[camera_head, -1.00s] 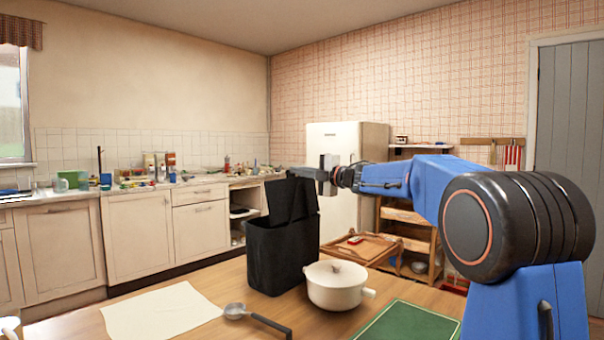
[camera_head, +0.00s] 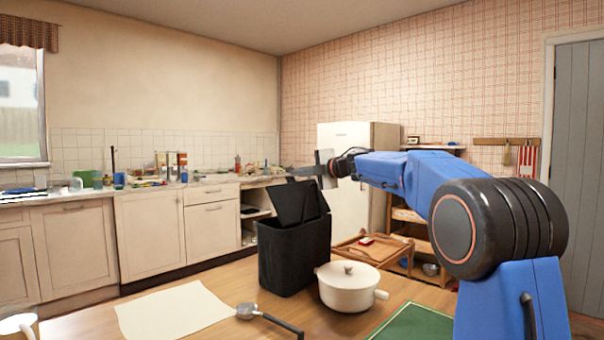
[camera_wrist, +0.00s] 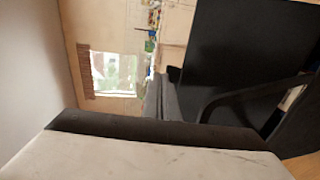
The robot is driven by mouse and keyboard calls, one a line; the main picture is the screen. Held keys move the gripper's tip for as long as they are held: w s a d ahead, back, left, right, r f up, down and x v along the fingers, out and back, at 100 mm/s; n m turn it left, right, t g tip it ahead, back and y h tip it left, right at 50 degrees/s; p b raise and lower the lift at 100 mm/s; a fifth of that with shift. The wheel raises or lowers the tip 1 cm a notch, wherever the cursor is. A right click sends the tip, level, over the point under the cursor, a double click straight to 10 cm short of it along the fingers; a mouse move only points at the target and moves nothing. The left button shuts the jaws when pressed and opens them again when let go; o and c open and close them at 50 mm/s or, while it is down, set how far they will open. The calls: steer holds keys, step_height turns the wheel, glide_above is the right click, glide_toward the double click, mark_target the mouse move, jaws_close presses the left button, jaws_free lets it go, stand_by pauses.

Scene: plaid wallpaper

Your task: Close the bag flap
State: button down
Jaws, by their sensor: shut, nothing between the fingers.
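The black bag (camera_head: 294,256) stands upright on the wooden table. Its flap (camera_head: 301,203) is raised and tilts up from the top of the bag. My gripper (camera_head: 312,171) is above the bag, at the upper edge of the flap. It is shut with nothing held. I cannot tell whether it touches the flap. In the wrist view the dark flap (camera_wrist: 245,65) fills the upper right, and my gripper (camera_wrist: 165,140) spans the bottom. A dark curved strip, perhaps the bag's rim or handle, crosses below the flap there.
A white lidded pot (camera_head: 347,287) stands right of the bag. A ladle (camera_head: 268,317) and a pale sheet (camera_head: 172,310) lie in front. A green board (camera_head: 415,323) is at the front right. A wooden tray (camera_head: 372,251) sits behind the pot.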

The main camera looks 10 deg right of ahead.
steer(key=shift+w+a+f+g+h, duration=0.55)
steer(key=shift+w+a, duration=0.1)
steer(key=shift+w, duration=0.15)
steer(key=shift+w+a+f+g+h, duration=0.45)
steer(key=shift+w+a+g, duration=0.15)
steer(key=shift+w, duration=0.15)
steer(key=shift+w+a+f+g+h, duration=0.35)
steer(key=shift+w+a+f, duration=0.2)
steer(key=shift+f, duration=0.2)
steer(key=shift+w+a+f+g+h, duration=0.25)
steer(key=shift+w+a+f+g, duration=0.15)
steer(key=shift+w+f, duration=0.3)
steer(key=shift+w+a+f+g+h, duration=0.3)
steer(key=shift+w+a+f+g, duration=0.15)
steer(key=shift+f, duration=0.35)
step_height(320, 180, down, 6)
steer(key=w+a+g+h, duration=0.1)
steer(key=w, duration=0.1)
steer(key=shift+a+r, duration=0.15)
steer(key=shift+a, duration=0.2)
steer(key=shift+s+d, duration=0.1)
steer(key=shift+s, duration=0.05)
